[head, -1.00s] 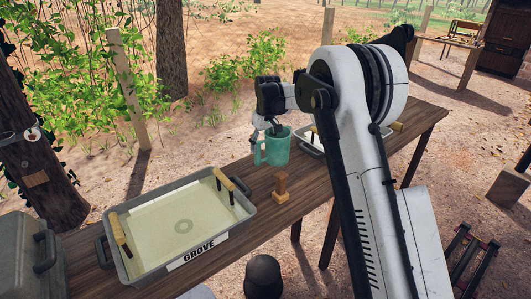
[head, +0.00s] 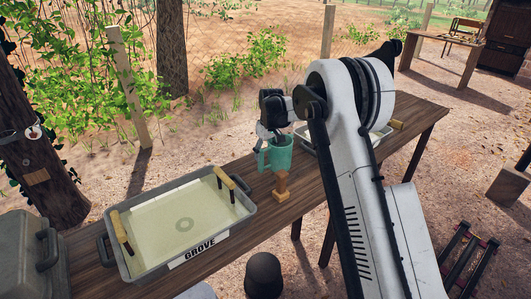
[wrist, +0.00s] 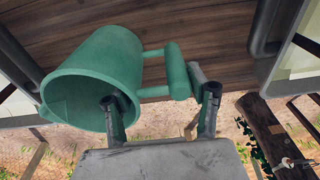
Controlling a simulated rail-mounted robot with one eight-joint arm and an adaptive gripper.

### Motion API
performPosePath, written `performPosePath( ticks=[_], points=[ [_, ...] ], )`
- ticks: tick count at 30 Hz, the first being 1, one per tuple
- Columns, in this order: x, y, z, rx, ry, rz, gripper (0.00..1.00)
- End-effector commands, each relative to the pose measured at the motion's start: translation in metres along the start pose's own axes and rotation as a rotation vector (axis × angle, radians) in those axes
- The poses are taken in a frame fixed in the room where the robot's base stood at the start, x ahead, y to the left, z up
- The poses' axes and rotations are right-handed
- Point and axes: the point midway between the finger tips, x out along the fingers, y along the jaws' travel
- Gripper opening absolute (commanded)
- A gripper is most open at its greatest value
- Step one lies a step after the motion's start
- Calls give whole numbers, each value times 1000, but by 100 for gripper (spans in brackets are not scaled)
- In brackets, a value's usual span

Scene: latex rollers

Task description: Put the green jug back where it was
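The green jug (head: 280,156) is over the wooden table between the two trays, its handle toward the left. My gripper (wrist: 160,105) is at the jug's rim, one finger inside its mouth and the other outside, beyond the handle. The outer finger appears to touch the handle in the wrist view. The jug (wrist: 105,65) looks held, since it moves with my gripper. In the head view the gripper (head: 273,137) comes down from above. I cannot tell whether the jug's base touches anything.
A wooden stamp-like piece (head: 281,193) stands on the table (head: 243,222), just below the jug in the head view, its top overlapped by it. The GROVE tray (head: 143,278) of pale liquid is at left. Another tray (head: 303,146) is partly behind my arm.

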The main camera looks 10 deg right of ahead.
Motion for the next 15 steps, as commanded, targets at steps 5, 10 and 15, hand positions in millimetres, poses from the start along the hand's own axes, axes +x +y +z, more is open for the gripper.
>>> performPosePath(
  ticks=[5,10,15],
  points=[
    [0,0,0,0,0,0,72],
    [0,0,0,0,0,0,72],
    [-4,0,0,0,0,0,72]
  ],
)
